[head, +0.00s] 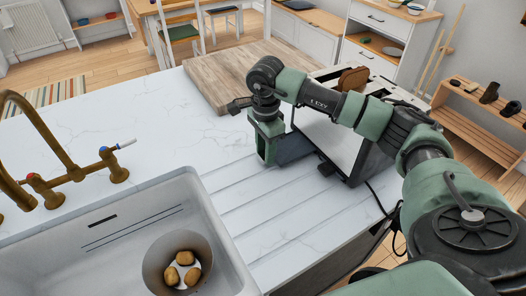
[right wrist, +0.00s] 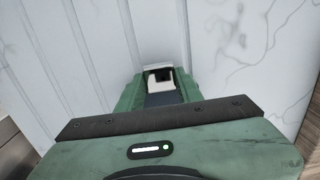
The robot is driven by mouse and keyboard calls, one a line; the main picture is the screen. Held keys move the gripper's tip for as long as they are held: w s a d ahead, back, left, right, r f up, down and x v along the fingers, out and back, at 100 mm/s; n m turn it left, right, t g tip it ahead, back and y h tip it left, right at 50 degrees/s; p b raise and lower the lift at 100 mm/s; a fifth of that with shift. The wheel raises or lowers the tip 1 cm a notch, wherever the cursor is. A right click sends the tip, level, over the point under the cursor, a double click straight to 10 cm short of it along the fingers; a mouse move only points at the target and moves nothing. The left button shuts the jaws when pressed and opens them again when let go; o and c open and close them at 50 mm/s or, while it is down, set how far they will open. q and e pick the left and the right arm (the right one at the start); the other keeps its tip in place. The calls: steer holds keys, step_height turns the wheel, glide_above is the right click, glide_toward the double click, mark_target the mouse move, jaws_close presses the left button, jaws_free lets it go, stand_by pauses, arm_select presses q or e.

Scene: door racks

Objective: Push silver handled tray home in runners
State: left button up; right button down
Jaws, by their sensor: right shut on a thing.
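My right gripper (head: 268,152) points down at the near left end of a toaster (head: 332,138) on the white counter. In the right wrist view its green fingers (right wrist: 160,88) are closed around a small pale piece with a dark opening (right wrist: 158,71), which looks like the tray's handle. A dark grey flat part (head: 293,149) shows between the gripper and the toaster; it may be the tray, but most of it is hidden. I cannot tell how far it stands out of its runners. My left gripper is not in view.
A sink (head: 105,240) with a pot (head: 180,249) holding potatoes lies at left, beside a brass tap (head: 62,172). A wooden board (head: 215,78) lies behind the gripper. Bread (head: 352,80) stands in the toaster. The grooved counter left of the gripper is clear.

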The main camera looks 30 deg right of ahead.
mark_target(293, 145)
steer(key=shift+s+d+b, duration=0.15)
steer(key=shift+d+b, duration=0.4)
steer(key=shift+d, duration=1.85)
steer(key=shift+s+d+b, duration=0.1)
steer(key=shift+d+b, duration=0.4)
steer(key=shift+d, duration=1.9)
steer(key=c, duration=0.9)
jaws_free()
steer(key=shift+o, duration=0.2)
steer(key=shift+r, duration=0.1)
steer(key=shift+w+r, duration=0.1)
steer(key=shift+r, duration=0.4)
step_height(293, 145, up, 7)
steer(key=b, duration=0.1)
steer(key=shift+f, duration=0.15)
steer(key=shift+a, duration=0.1)
